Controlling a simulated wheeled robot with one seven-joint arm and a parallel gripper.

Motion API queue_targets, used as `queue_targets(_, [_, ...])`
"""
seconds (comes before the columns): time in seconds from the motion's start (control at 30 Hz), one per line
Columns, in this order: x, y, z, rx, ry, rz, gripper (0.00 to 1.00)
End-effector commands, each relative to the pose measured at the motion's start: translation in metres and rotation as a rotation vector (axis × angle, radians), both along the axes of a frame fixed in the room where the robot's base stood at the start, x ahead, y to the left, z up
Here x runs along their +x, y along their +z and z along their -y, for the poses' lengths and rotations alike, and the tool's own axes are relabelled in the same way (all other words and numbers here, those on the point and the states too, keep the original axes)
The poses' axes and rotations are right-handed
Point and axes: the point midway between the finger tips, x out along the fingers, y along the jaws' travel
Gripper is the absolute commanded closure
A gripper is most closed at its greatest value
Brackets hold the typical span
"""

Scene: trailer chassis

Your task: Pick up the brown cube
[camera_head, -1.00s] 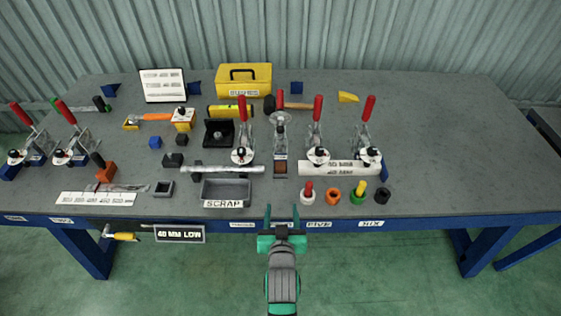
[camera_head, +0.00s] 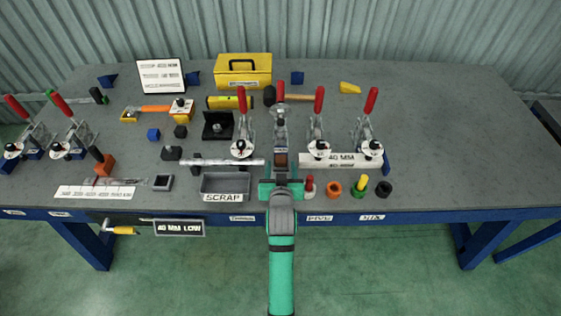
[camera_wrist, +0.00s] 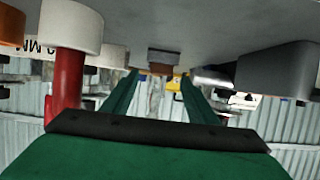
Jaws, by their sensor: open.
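The brown cube (camera_head: 281,159) sits in a narrow grey metal holder near the middle of the bench, below a red-handled clamp. My gripper (camera_head: 281,168) is over the front edge of the bench, its fingers pointing forward toward the cube. It is open and empty. In the wrist view the two green fingers (camera_wrist: 159,76) stand apart, with a small brown block (camera_wrist: 163,57) ahead between their tips. My gripper hides the front part of the holder in the head view.
The grey SCRAP tray (camera_head: 226,188) stands close left of my gripper. A red and white post (camera_head: 309,187) stands close right and looms near in the wrist view (camera_wrist: 66,90). Orange, green and black rings lie farther right. Toggle clamps (camera_head: 318,130) stand behind. The bench's right side is clear.

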Motion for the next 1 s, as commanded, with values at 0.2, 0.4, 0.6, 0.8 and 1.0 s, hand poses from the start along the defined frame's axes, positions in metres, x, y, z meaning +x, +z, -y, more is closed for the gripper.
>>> queue_targets(0.2, [0.03, -0.008, -0.001, 0.0, 0.0, 0.0, 0.47])
queue_targets(0.4, [0.039, -0.012, -0.002, 0.0, 0.001, 0.0, 0.47])
queue_targets(0.6, [0.039, -0.012, -0.002, 0.0, 0.001, 0.0, 0.54])
queue_targets(0.8, [0.039, -0.012, -0.002, 0.0, 0.001, 0.0, 0.92])
queue_targets(1.0, [0.039, -0.012, -0.002, 0.0, 0.001, 0.0, 0.92])
